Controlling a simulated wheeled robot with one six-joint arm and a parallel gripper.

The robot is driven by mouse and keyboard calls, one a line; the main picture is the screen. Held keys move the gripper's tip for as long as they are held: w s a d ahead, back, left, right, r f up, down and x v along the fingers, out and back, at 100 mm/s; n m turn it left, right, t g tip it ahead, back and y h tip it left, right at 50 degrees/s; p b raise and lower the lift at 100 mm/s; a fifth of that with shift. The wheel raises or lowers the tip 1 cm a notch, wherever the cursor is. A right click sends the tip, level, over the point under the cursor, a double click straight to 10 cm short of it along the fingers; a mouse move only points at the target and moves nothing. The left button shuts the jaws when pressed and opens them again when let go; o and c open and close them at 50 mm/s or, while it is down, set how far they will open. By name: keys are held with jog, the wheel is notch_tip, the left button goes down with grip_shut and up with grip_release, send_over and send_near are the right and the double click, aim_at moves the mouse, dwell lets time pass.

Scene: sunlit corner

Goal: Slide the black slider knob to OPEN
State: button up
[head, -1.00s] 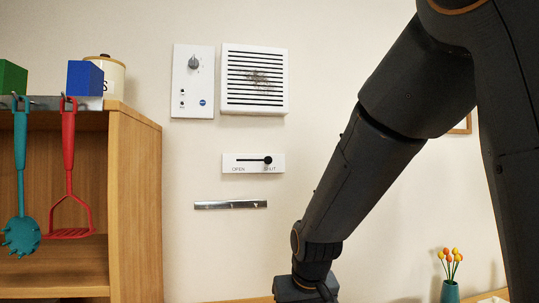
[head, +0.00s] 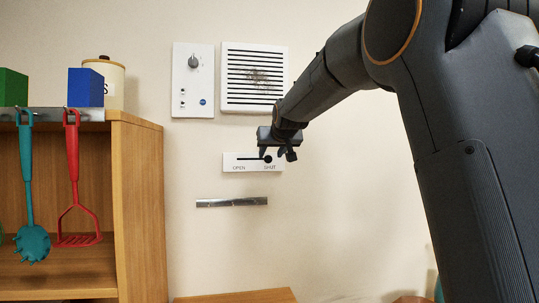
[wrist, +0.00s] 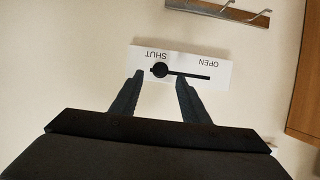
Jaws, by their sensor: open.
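The white slider plate (head: 230,162) is on the wall, with OPEN at its left and SHUT at its right in the head view. The black slider knob (head: 267,159) sits at the SHUT end of its dark slot. In the wrist view the plate (wrist: 222,82) appears upside down, with the knob (wrist: 159,70) at the left end. My gripper (head: 276,153) is open in front of the plate. In the wrist view its fingertips (wrist: 159,75) lie on either side of the knob, apart from it. I cannot tell how far the tips are from the wall.
A vent grille (head: 254,107) and a dial panel (head: 193,105) are on the wall above. A metal rail (head: 232,202) is below the plate. A wooden shelf (head: 140,200) with hanging utensils stands at the left. The wall right of the plate is bare.

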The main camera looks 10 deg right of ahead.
aim_at(269, 157)
jog(key=shift+p+x, duration=0.75)
jog(key=shift+x, duration=1.5)
jog(key=shift+s, duration=0.1)
grip_shut()
